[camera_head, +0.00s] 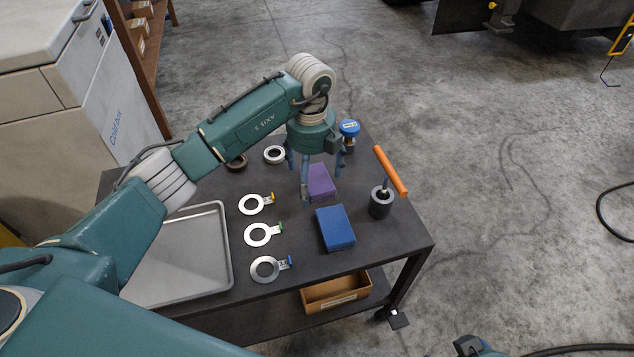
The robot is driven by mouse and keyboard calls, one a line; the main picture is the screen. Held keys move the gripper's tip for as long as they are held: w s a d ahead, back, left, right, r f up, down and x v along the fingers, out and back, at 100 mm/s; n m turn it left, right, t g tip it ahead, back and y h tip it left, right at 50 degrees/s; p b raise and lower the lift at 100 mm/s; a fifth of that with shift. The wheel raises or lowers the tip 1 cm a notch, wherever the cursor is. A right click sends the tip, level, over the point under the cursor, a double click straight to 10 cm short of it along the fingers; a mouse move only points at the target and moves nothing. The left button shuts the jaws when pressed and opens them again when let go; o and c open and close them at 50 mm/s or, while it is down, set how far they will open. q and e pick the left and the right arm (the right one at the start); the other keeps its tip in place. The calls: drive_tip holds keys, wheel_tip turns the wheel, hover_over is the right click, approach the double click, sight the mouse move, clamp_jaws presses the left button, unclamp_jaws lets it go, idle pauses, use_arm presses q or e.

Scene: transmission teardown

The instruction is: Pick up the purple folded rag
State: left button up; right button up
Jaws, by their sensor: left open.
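The purple folded rag (321,183) lies on the dark table, toward its back. A blue folded rag (335,228) lies just in front of it. My left gripper (312,176) points down over the purple rag with its fingers spread. It is open and holds nothing. One finger overlaps the rag's left edge in the picture; I cannot tell whether it touches. The gripper hides part of the rag's far side.
An orange-handled tool stands in a dark cylinder (381,203) to the right. A blue-capped item (349,131) stands behind. Several tagged metal rings, including a front one (265,269), lie left. A metal tray (222,282) fills the left side. A cardboard box (337,290) sits below.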

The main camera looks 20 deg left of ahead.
use_arm(q)
drive_tip(key=shift+r, duration=0.1)
drive_tip(key=c, duration=1.1)
drive_tip(key=shift+r, duration=0.5)
wheel_tip(320, 180, up, 5)
drive_tip(key=shift+w+f+p, duration=0.1)
drive_tip(key=shift+f+p, duration=0.1)
drive_tip(key=shift+p, duration=0.5)
wheel_tip(320, 180, up, 8)
drive_tip(key=p, duration=0.1)
wheel_tip(320, 180, up, 6)
drive_tip(key=p, duration=0.2)
hover_over(312, 178)
drive_tip(key=shift+r, duration=0.2)
use_arm(e)
wheel_tip(312, 178, down, 6)
drive_tip(key=g, duration=0.1)
drive_tip(key=shift+f, duration=0.1)
